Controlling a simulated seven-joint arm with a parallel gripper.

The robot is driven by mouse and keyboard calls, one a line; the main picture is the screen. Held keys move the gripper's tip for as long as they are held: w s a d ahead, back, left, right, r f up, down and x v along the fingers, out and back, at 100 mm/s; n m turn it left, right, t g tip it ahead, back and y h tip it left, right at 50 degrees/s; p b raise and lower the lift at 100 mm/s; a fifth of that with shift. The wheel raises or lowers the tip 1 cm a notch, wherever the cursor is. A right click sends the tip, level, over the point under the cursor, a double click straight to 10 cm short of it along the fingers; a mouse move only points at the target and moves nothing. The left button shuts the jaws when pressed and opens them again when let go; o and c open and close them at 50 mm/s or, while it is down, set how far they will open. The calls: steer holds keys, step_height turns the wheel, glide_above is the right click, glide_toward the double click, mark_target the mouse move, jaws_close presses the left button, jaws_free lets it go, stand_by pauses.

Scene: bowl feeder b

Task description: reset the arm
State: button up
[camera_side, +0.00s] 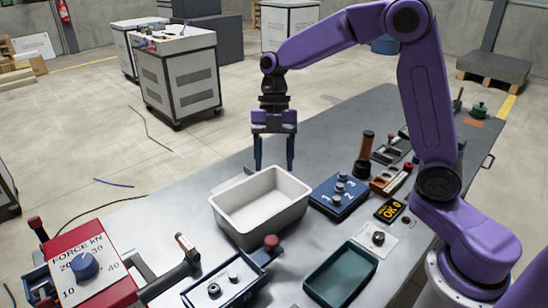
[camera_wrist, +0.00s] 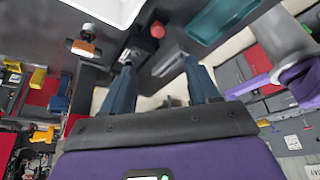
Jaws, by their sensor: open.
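My gripper (camera_side: 274,166) hangs with its fingers pointing down, behind the white bin (camera_side: 236,222) and above the far edge of the grey table. Its two dark blue fingers are apart, with nothing between them. In the wrist view the gripper (camera_wrist: 158,72) also shows its fingers spread and empty. My purple arm reaches over from the right side of the table. The white bin looks empty, and part of it shows at the top of the wrist view (camera_wrist: 108,8).
A blue fixture with a red knob (camera_side: 271,241) is in front. A red force gauge (camera_side: 92,268) stands front left. Hand tools and small parts line the table's right side.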

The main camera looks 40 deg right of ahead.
steer(key=shift+s, duration=0.1)
steer(key=s+d+f+m+t+h, duration=0.1)
steer(key=s+d+m, duration=0.2)
steer(key=s+m, duration=0.4)
steer(key=s+d+f+m+t+h, duration=0.1)
steer(key=s+m, duration=0.6)
steer(key=s, duration=1.1)
steer(key=shift+s+d+t+h, duration=0.3)
steer(key=shift+d+t+h, duration=0.1)
steer(key=shift+d+t, duration=0.4)
